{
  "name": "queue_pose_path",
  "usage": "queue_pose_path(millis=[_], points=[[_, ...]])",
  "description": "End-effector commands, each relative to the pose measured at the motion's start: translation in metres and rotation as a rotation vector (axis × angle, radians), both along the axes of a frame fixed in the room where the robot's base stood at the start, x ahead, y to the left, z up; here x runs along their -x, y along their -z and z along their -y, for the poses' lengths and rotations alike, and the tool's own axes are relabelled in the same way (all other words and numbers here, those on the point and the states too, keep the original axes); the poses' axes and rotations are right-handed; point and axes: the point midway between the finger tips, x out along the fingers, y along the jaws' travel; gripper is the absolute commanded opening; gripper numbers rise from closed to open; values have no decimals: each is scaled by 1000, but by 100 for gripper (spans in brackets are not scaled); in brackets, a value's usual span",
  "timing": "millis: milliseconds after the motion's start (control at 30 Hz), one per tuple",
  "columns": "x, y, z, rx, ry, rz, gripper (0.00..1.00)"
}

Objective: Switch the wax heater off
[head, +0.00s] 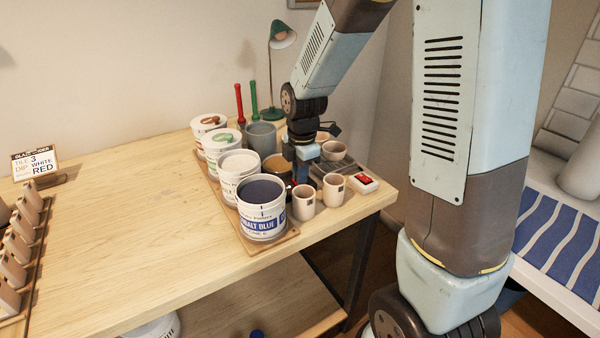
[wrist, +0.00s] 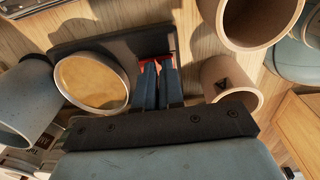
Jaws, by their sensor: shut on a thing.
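The wax heater has a dark flat base (wrist: 112,44) with a round pot of tan wax (wrist: 92,82) in the wrist view. The pot's brownish top (head: 276,163) shows among the buckets in the head view. A red switch (wrist: 154,60) is at the base's end, mostly covered by my fingers. My gripper (wrist: 158,72) points down at it, its two blue fingers close together and shut on the red switch. In the head view my gripper (head: 304,178) is low between the wax pot and the cups. The switch's position cannot be told.
White glaze buckets, including a cobalt blue one (head: 262,210), stand on a wooden board at left. Clay cups (head: 304,203) stand close to my gripper. A pale box with a red switch (head: 364,182) is near the table's right edge. The table's left-middle is clear.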

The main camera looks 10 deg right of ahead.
Motion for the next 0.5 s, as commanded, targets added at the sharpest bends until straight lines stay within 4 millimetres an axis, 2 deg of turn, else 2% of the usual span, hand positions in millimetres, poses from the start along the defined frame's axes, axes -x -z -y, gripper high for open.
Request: queue_pose_path(millis=[100, 233, 367, 500], points=[[5, 4, 2, 3, 2, -16, 0], [5, -3, 2, 2, 2, -13, 0], [3, -21, 0, 1, 0, -5, 0], [3, -50, 0, 0, -2, 1, 0]])
